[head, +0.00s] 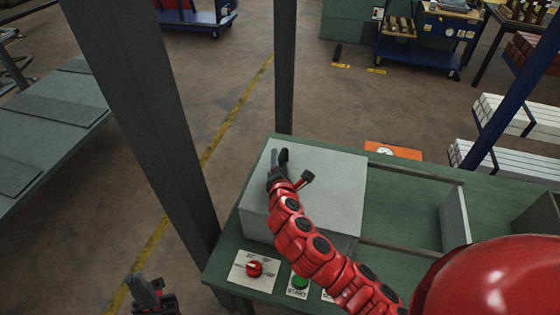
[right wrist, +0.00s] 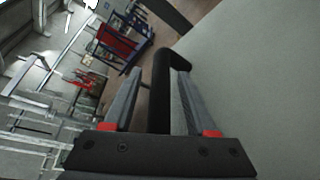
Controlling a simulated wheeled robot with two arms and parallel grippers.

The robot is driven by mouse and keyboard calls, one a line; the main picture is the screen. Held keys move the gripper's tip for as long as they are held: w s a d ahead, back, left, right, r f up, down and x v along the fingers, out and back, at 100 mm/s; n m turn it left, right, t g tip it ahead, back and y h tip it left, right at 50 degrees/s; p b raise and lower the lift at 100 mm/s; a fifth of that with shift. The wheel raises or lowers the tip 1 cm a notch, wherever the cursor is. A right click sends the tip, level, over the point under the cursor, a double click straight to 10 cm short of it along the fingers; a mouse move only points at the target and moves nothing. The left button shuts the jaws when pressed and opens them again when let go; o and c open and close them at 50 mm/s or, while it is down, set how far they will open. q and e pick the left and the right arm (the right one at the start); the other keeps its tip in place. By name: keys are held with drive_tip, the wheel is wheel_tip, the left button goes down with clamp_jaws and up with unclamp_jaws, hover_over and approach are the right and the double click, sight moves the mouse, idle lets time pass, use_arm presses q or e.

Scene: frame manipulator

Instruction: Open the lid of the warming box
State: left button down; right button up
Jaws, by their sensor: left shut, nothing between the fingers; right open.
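The warming box (head: 335,190) is a pale grey box on the green workbench. Its lid looks closed in the head view. My right gripper (head: 281,165) is over the far left part of the box top, at a black handle (head: 284,156). In the right wrist view the black handle (right wrist: 161,85) runs between the two open fingers of my right gripper (right wrist: 158,88). The fingers are on either side of the handle, and I cannot tell whether they touch it. My left gripper (head: 146,291) is low at the bottom left, shut and empty, away from the box.
A red knob (head: 254,268) and a green start button (head: 299,282) are on the bench front. A dark green post (head: 140,110) stands left of the box, and a thinner one (head: 284,70) behind it. An orange label (head: 393,150) lies at the bench's back edge.

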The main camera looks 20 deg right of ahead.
clamp_jaws()
idle(1.4)
